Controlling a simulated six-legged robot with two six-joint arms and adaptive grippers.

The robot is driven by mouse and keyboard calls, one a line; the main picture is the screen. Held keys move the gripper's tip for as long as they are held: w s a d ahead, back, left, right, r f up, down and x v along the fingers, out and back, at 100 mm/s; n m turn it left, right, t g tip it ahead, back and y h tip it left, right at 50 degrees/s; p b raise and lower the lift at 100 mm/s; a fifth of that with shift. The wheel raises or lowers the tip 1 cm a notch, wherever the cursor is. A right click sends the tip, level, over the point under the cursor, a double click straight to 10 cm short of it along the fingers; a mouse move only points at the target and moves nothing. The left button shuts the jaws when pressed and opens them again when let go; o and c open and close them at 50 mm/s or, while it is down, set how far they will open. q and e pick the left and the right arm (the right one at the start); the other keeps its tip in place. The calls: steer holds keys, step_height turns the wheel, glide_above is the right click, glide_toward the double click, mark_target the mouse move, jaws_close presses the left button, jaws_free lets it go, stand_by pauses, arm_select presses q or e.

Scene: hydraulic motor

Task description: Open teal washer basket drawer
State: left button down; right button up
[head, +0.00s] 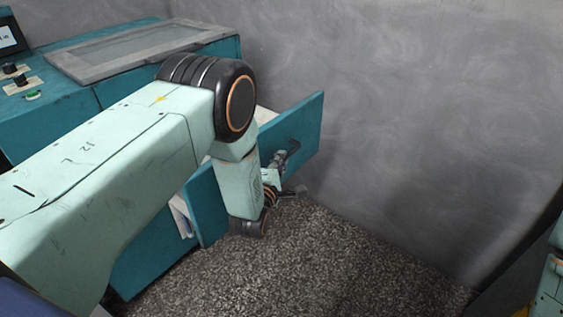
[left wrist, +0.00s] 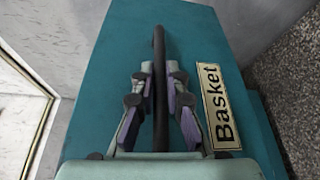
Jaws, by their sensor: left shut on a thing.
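The teal washer (head: 150,225) stands at the left in the head view. Its teal basket drawer (head: 308,118) is pulled out from the body, with a gap and a pale interior behind the front panel. My arm hides the middle of the panel. In the left wrist view, the drawer front (left wrist: 105,65) fills the middle and carries a "Basket" label (left wrist: 217,105). My left gripper (head: 284,160) is at the drawer front. Its fingers (left wrist: 160,85) are shut on the black bar handle (left wrist: 159,45), one on each side. My right gripper is not in view.
A grey wall (head: 420,100) stands behind and to the right of the drawer. Speckled floor (head: 330,260) is clear in front of it. The washer top has a grey-framed lid (head: 140,50) and control knobs (head: 20,80) at the left.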

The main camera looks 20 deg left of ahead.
arm_select(q)
steer(key=c, duration=1.4)
jaws_free()
steer(key=shift+o, duration=0.2)
steer(key=shift+s, duration=0.1)
steer(key=s+r, duration=0.1)
steer(key=s, duration=1)
steer(key=shift+s+d, duration=0.25)
steer(key=shift+s, duration=0.15)
